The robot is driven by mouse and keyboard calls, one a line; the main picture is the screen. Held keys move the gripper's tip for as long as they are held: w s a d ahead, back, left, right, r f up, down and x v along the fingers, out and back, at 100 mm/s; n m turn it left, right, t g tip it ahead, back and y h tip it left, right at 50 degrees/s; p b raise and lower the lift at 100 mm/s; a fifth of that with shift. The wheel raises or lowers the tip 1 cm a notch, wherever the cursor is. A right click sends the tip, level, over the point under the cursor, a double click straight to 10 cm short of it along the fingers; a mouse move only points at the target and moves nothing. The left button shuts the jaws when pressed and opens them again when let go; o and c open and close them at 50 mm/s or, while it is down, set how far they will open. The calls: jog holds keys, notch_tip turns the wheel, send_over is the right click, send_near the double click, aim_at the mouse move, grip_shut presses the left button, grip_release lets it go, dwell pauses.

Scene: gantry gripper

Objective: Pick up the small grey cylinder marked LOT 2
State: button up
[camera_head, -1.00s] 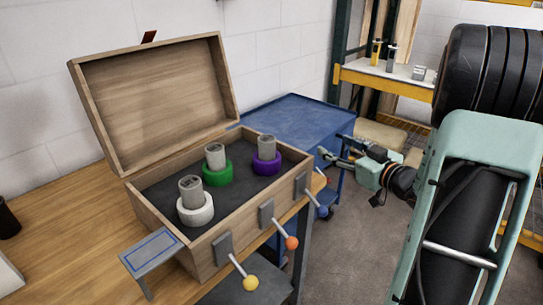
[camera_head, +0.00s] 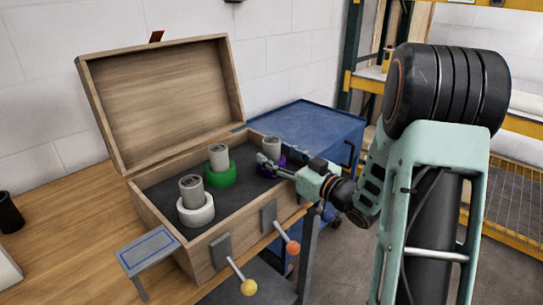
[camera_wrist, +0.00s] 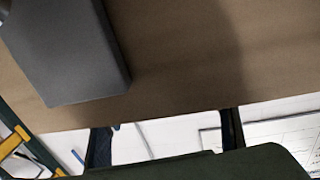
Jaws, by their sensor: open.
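Three small grey cylinders stand upright inside an open wooden box (camera_head: 152,217). One cylinder (camera_head: 191,188) is in a white ring (camera_head: 195,214), one (camera_head: 219,157) in a green ring (camera_head: 221,178), and one (camera_head: 272,144) in a purple ring (camera_head: 284,159). The marks on them are too small to read, so I cannot tell which is LOT 2. My gripper (camera_head: 262,164) is open at the box's right end, in front of the purple ring and partly hiding it. In the wrist view a grey shape (camera_wrist: 72,55), perhaps a cylinder, is close at upper left; nothing clearly sits between the fingers (camera_wrist: 167,140).
The box's lid (camera_head: 165,100) stands open behind. Levers with an orange knob (camera_head: 293,248) and a yellow knob (camera_head: 249,287) stick out in front. A small grey stand (camera_head: 147,252) is at the left front corner. A blue cart (camera_head: 312,128) is behind my arm.

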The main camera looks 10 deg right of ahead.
jog(key=shift+x, duration=1.3)
grip_shut()
